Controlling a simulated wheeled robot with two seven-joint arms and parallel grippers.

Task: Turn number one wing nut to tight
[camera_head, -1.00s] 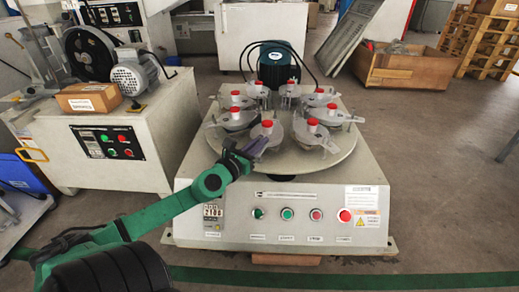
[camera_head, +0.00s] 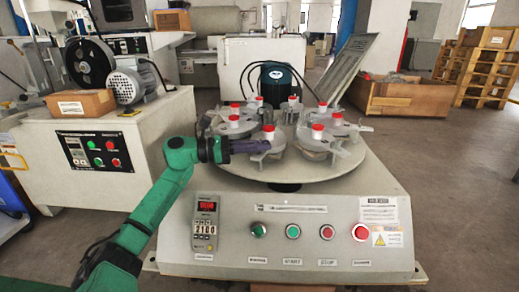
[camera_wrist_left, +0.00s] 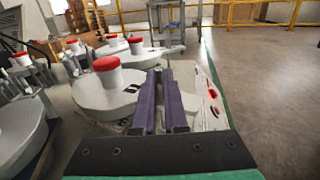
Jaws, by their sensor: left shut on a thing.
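The tile testing machine has a round turntable (camera_head: 330,171) carrying several grey clamp holders with red-capped weights. My left gripper (camera_head: 262,146) reaches in from the left, its purple fingers level and pointing right, beside the front holder (camera_head: 269,132). In the left wrist view the left gripper (camera_wrist_left: 162,78) has its fingers close together next to a grey holder (camera_wrist_left: 112,90) with a red cap. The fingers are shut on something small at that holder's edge. The wing nut itself is hidden between the fingers, and its number cannot be read. My right gripper is not in view.
The machine's front panel (camera_head: 285,235) has a display and several buttons below the turntable. A white machine with a motor (camera_head: 125,87) and a cardboard box (camera_head: 80,103) stands at the left. A wooden crate (camera_head: 404,98) and pallets (camera_head: 480,68) stand behind right. Floor is clear at right.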

